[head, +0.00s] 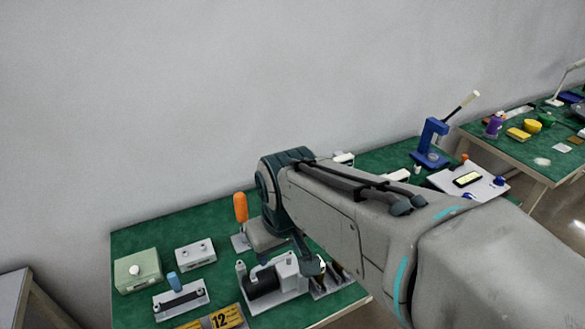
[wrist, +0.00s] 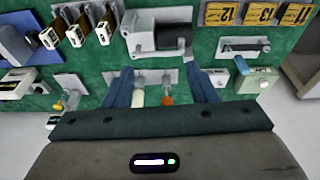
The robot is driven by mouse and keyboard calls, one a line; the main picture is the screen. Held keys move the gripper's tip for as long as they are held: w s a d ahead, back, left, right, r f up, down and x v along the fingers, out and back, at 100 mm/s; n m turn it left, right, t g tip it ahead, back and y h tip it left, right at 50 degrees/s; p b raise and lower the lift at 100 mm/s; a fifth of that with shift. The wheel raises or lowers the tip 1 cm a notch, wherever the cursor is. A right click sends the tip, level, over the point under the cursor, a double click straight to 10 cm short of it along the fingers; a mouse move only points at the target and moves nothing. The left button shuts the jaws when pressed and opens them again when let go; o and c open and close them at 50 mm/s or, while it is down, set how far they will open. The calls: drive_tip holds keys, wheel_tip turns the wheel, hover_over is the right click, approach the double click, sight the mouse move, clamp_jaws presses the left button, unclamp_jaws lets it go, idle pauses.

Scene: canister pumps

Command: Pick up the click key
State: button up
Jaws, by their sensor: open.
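An orange-handled tool (head: 240,207) stands upright on a small grey base (head: 238,243) toward the back of the green bench in the head view; it may be the click key, but I cannot be sure. In the wrist view the orange handle (wrist: 167,98) and a whitish handle (wrist: 138,97) show side by side over a grey plate (wrist: 153,77). My gripper (wrist: 159,72) is open, with its blue-grey fingers on either side of these two handles and nothing visibly held. Their lower ends are partly hidden by my gripper body. In the head view my arm covers part of the bench.
A grey machine with a black cylinder (head: 263,284) stands in front. A pale green box (head: 138,270), a grey box (head: 195,254) and a blue-handled fixture (head: 181,298) are at left. Yellow number plates (wrist: 220,13) line the front edge. A blue press (head: 431,143) stands farther right.

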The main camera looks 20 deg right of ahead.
drive_tip(key=w+d+r+n+g, duration=0.1)
drive_tip(key=w+d+r+n, duration=0.1)
drive_tip(key=w+n, duration=0.15)
drive_tip(key=w+d+r+n+p, duration=0.1)
drive_tip(key=w+d+r+n, duration=0.1)
drive_tip(key=w, duration=0.3)
drive_tip(key=w+d+r+n+g, duration=0.1)
drive_tip(key=w+d+r+n, duration=0.15)
drive_tip(key=w, duration=0.25)
drive_tip(key=w+d+f+n+p, duration=0.1)
drive_tip(key=w+d+n+p, duration=0.1)
drive_tip(key=w+d+n, duration=0.85)
drive_tip(key=shift+m+g, duration=0.4)
drive_tip(key=shift+m, duration=0.05)
drive_tip(key=f, duration=0.5)
drive_tip(key=a+f, duration=0.1)
drive_tip(key=f, duration=0.2)
drive_tip(key=shift+w, duration=0.3)
drive_tip(key=shift+s+a+f+p, duration=0.15)
drive_tip(key=shift+f+p, duration=0.3)
drive_tip(key=shift+f, duration=2.2)
clamp_jaws()
drive_tip(key=shift+r, duration=0.15)
